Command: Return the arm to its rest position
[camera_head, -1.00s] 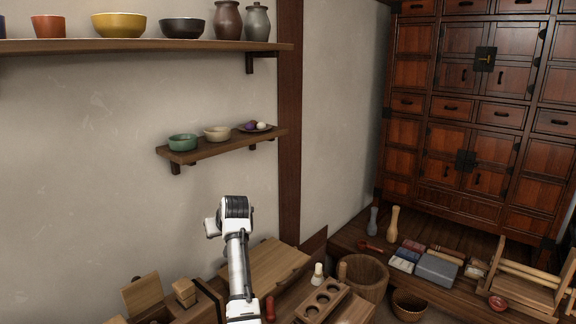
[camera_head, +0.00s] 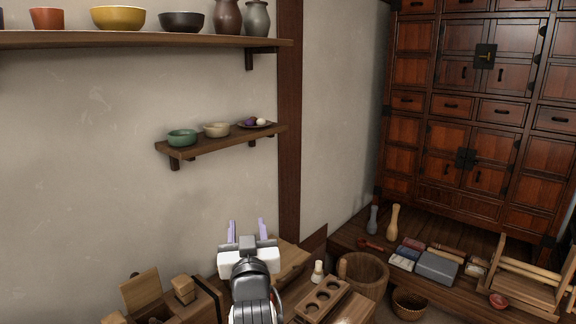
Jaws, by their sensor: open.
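My gripper (camera_head: 247,230) is at the lower middle of the head view, with two pale purple fingers pointing up and spread apart. Nothing shows between the fingers. My white and black wrist and arm rise from the bottom edge below it. The gripper appears below the small wall shelf (camera_head: 215,144) and in front of the pale wall. It hides part of a wooden board (camera_head: 291,259) behind it.
The small shelf carries a green bowl (camera_head: 182,138), a cream bowl (camera_head: 216,130) and a plate (camera_head: 254,125) with small round things. Wooden boxes (camera_head: 143,291) stand lower left. A holed wooden block (camera_head: 322,299) and a bucket (camera_head: 363,273) stand to the right. A cabinet (camera_head: 470,110) fills the right.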

